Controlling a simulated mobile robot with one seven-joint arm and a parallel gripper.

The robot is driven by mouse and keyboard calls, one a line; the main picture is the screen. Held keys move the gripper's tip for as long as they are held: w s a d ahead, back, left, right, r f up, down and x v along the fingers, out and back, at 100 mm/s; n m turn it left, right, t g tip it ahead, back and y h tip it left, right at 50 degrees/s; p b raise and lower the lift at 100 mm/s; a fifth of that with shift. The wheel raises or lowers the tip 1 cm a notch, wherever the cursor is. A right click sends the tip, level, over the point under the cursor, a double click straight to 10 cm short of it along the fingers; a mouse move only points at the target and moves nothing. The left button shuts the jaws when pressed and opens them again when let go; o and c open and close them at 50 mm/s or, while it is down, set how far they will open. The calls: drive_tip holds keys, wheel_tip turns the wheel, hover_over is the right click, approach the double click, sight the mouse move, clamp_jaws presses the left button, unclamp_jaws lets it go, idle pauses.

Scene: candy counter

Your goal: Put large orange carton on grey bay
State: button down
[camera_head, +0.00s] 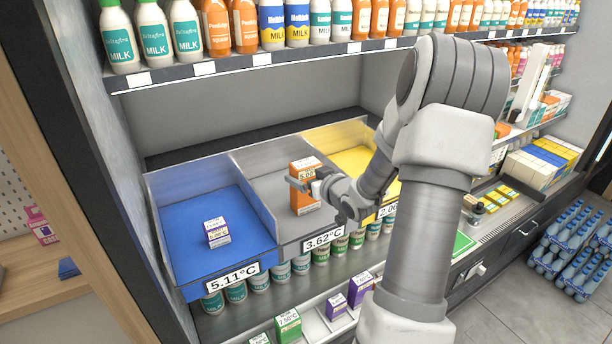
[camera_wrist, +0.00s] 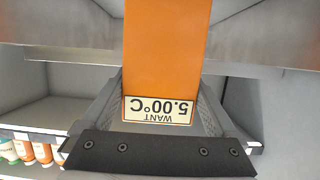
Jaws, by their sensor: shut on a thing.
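The large orange carton (camera_head: 306,198) is upright inside the grey bay (camera_head: 262,187), towards its right side. The bay's front label reads 3.62°C. My gripper (camera_head: 303,184) comes in from the right and is shut on the carton. In the wrist view the orange carton (camera_wrist: 165,50) fills the space between the two fingers, with a label reading WANT 5.00°C. I cannot tell whether the carton's base touches the bay floor.
A blue bay (camera_head: 180,248) labelled 5.11°C, holding a small purple and white carton (camera_head: 217,232), lies left. A yellow bay (camera_head: 352,160) lies right, partly behind my arm. A shelf of bottles (camera_head: 255,62) runs above. Low dividers separate the bays.

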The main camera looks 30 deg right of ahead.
unclamp_jaws()
drive_tip(key=shift+f, duration=0.1)
drive_tip(key=shift+r+p, duration=0.3)
drive_tip(key=v, duration=1.2)
drive_tip(key=shift+f, duration=0.1)
